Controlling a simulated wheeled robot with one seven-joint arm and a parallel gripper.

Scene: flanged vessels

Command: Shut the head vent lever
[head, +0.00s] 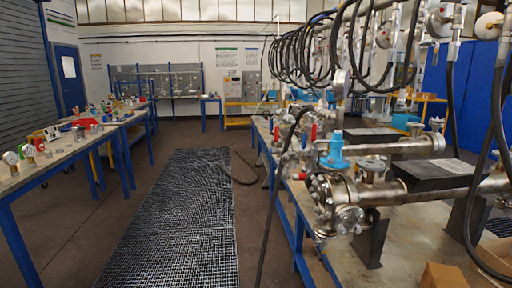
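A steel flanged vessel (400,192) lies horizontally at the right, its bolted end flange (328,200) facing left. A second steel vessel (400,147) lies behind it. A blue valve-like fitting (335,152) stands above the near flange. Small fittings and a round port (348,218) sit on the near vessel's end. A red handle (313,132) and another red handle (276,134) show farther back. I cannot tell which part is the head vent lever, or how it is set. My gripper is not in view.
The vessels rest on a bench (305,228) with blue legs. Black hoses hang above it, and one trails to the floor. A workbench (75,148) with small parts stands left. A cardboard box (445,276) is at the lower right.

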